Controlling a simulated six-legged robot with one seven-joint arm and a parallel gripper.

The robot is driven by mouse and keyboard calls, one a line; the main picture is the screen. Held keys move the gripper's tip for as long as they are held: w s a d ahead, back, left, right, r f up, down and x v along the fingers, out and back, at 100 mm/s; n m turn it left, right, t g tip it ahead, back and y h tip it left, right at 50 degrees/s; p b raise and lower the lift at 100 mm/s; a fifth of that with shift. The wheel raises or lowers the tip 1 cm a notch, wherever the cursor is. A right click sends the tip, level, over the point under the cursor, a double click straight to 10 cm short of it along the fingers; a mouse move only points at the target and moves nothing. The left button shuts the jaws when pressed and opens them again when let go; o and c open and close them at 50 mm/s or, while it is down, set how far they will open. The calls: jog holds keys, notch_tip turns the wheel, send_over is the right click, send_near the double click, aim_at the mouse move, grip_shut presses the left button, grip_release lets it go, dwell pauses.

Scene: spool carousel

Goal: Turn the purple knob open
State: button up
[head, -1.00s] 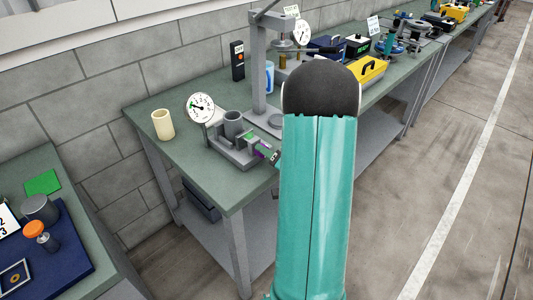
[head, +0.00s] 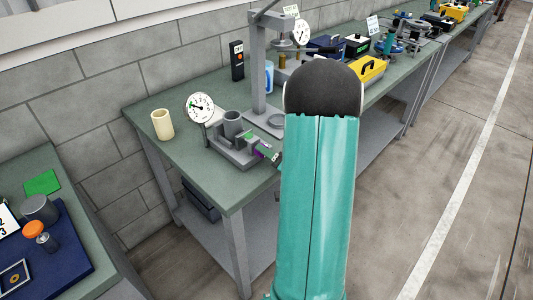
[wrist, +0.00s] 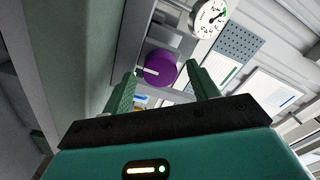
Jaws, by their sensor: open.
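The purple knob (wrist: 160,68) sits on the front of a grey fixture (head: 232,152) on the green bench. A white pointer line on the knob runs towards the left in the wrist view. My gripper (wrist: 164,76) is open, with one green finger on each side of the knob. I cannot tell whether either finger touches it. In the head view the knob (head: 262,154) is a small purple patch, partly covered by the gripper. My arm hides most of the gripper there.
A round dial gauge (head: 201,107) stands on the fixture and also shows in the wrist view (wrist: 208,17). A cream cup (head: 162,125) stands to the left. A grey press stand (head: 260,75) rises behind. The bench's front left corner is clear.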

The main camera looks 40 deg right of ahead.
jog(key=s, duration=1.2)
jog(key=shift+s+d, duration=0.15)
jog(key=shift+s, duration=0.2)
jog(key=w+a+r+n+g+y, duration=0.1)
jog(key=a+r+n+g+y, duration=0.2)
jog(key=a, duration=0.5)
jog(key=w+a+r+n+g+y, duration=0.15)
jog(key=a+g+y, duration=0.25)
jog(key=a, duration=0.4)
jog(key=w+a+r+n+g+y, duration=0.2)
jog(key=a+n+g+y, duration=0.15)
jog(key=a, duration=0.45)
jog(key=s+a+r+n+g+h, duration=0.2)
jog(key=s+a+r+h, duration=0.3)
jog(key=h, duration=0.6)
notch_tip(320, 180, up, 3)
jog(key=a, duration=0.2)
jog(key=shift+a+r+n, duration=0.2)
jog(key=shift+a+n, duration=0.15)
jog(key=shift+n, duration=0.05)
